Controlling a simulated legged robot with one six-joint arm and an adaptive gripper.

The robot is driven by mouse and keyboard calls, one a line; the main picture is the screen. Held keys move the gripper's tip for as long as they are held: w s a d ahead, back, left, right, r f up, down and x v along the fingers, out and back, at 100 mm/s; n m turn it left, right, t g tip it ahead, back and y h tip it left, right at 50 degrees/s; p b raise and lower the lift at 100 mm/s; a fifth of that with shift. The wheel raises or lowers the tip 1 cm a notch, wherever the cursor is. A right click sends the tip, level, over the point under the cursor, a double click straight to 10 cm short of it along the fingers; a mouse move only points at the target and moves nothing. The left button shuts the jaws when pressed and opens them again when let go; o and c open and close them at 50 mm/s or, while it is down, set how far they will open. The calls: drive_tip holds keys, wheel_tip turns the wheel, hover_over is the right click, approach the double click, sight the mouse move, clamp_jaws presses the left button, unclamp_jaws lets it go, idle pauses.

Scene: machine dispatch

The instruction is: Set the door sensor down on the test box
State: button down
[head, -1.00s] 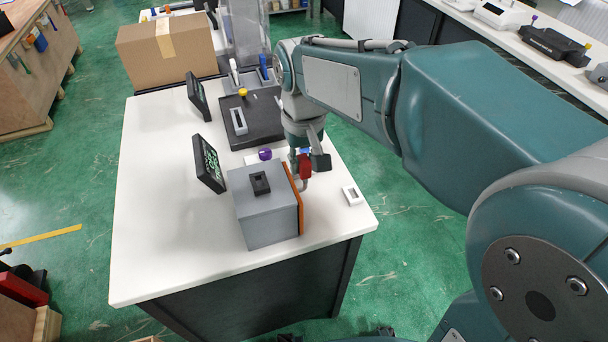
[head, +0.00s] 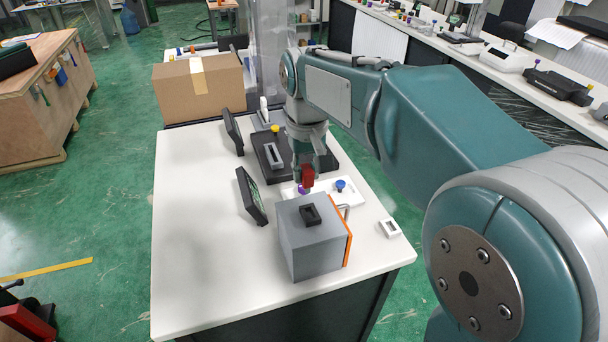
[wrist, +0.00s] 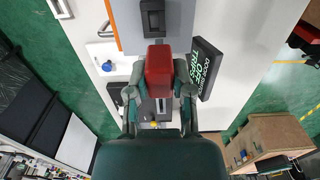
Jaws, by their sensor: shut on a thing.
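The door sensor appears to be the red block (wrist: 159,68), shut between the two fingers of my gripper (wrist: 160,88) in the wrist view. In the head view my gripper (head: 307,172) holds the red block (head: 308,178) just behind the test box. The test box (head: 312,245) is a grey cube with an orange panel on its right side and a silver handle. A black piece with a recess (head: 310,215) is on its top. In the wrist view the test box (wrist: 182,35) lies just beyond the red block. I cannot tell the block's height above the box top.
A dark tilted display (head: 251,196) stands left of the box. A white plate with a blue knob (head: 340,185) lies behind it, and a small white frame (head: 389,228) lies to the right. A black tray (head: 322,160) is farther back. The table's left side is clear.

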sight(308, 184)
drive_tip(key=shift+d+f, duration=0.15)
drive_tip(key=shift+f, duration=1.55)
drive_tip(key=shift+d+f, duration=0.25)
drive_tip(key=shift+f, duration=0.35)
drive_tip(key=shift+d+f, duration=0.2)
drive_tip(key=shift+f, duration=0.35)
drive_tip(key=shift+a+f, duration=0.1)
drive_tip(key=shift+f, duration=0.1)
drive_tip(key=shift+a, duration=0.1)
drive_tip(key=shift+a, duration=0.1)
drive_tip(key=shift+f, duration=0.2)
drive_tip(key=shift+f, duration=0.85)
